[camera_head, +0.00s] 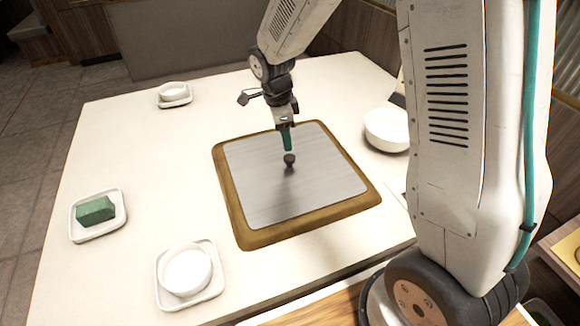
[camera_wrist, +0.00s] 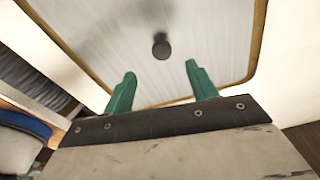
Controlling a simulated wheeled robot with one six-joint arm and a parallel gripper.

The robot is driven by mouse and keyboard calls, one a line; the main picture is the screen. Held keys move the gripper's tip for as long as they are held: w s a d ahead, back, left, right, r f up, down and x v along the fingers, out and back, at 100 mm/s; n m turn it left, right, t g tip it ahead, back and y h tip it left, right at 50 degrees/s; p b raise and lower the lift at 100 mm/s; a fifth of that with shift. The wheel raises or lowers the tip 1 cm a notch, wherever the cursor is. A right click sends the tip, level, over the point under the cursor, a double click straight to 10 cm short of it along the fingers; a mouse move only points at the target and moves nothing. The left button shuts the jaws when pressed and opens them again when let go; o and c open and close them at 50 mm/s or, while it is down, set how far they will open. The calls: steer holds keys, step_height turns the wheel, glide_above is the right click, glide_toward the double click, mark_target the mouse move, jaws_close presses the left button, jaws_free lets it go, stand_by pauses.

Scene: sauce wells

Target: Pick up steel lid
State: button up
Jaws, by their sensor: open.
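The steel lid (camera_head: 262,178) is a flat square metal plate with a small dark round knob (camera_head: 290,159) near its middle. It lies in a wooden frame (camera_head: 240,232) on the white table. My gripper (camera_head: 287,140) is above the lid, close over the knob. In the wrist view the two green fingers (camera_wrist: 158,88) are apart and empty. There the knob (camera_wrist: 161,46) stands beyond the fingertips, roughly in line with the gap between them. The lid (camera_wrist: 115,50) fills much of that view.
A white bowl (camera_head: 387,130) stands right of the frame. A small dish on a saucer (camera_head: 175,94) is at the back left. A plate with a green block (camera_head: 96,210) is at the left edge. A white bowl on a square saucer (camera_head: 187,272) is at the front. The table's left side is mostly clear.

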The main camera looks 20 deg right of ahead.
mark_target(289, 157)
steer(key=shift+w+f, duration=0.1)
steer(key=shift+f, duration=0.45)
steer(key=f, duration=0.2)
steer(key=d+f, duration=0.1)
steer(key=f, duration=0.4)
steer(key=shift+d, duration=0.15)
steer(key=c, duration=1.1)
